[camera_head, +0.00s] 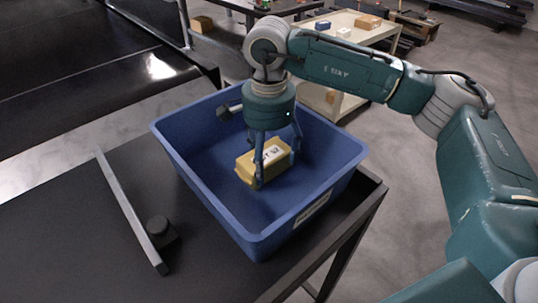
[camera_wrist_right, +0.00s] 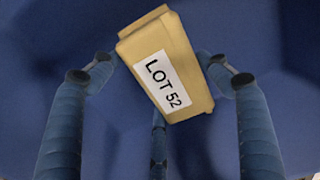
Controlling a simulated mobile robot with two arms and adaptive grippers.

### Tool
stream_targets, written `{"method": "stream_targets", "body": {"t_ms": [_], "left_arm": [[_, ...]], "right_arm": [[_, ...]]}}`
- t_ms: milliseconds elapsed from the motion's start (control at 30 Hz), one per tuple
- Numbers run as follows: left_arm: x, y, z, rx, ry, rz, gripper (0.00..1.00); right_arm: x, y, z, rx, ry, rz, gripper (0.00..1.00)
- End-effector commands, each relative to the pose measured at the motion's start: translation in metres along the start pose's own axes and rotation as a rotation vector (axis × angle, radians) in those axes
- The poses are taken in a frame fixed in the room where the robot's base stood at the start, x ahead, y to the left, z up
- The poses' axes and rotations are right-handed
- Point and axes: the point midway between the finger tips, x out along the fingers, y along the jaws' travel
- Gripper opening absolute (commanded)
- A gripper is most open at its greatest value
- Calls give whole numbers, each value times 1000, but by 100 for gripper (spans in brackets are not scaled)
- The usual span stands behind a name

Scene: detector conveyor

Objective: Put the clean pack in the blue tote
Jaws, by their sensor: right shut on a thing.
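The clean pack is a tan box (camera_head: 262,166) with a white label. In the right wrist view the pack (camera_wrist_right: 191,95) shows the label "LOT 52". The blue tote (camera_head: 335,160) stands on a dark table, with a white label on its front wall. My right gripper (camera_head: 276,170) points down inside the tote's rim and is shut on the pack, its fingers on either side. In the wrist view the blue fingers (camera_wrist_right: 160,85) flank the pack, with blue tote surface behind it. I cannot tell whether the pack touches the tote's floor. My left gripper is not in view.
The dark table (camera_head: 75,215) carries a grey bar (camera_head: 130,215) and a small black knob-like part (camera_head: 160,232) left of the tote. A black conveyor (camera_head: 90,75) runs at the upper left. A cream cart (camera_head: 345,35) with small boxes stands behind.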

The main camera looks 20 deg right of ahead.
Motion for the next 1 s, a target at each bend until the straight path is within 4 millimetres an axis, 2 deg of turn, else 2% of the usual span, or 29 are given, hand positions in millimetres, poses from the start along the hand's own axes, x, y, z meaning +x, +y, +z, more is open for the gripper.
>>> {"method": "stream_targets", "body": {"t_ms": [233, 267, 333, 700, 767, 867, 1000], "left_arm": [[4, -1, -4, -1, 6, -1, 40], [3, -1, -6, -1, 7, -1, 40], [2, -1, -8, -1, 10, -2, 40], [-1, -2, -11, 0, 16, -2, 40], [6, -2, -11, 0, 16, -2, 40], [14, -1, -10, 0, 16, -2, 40], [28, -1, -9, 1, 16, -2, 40]], "right_arm": [[2, 0, 0, 0, 0, -2, 33], [1, 0, 0, 0, 0, 0, 82], [1, 0, 0, 0, 0, 0, 95], [-2, 0, 0, 0, 0, 0, 95], [-5, -1, 0, 0, 0, -3, 95], [-20, -1, 0, 0, 1, -5, 95], [-50, -1, 1, -1, 0, -7, 95]]}}
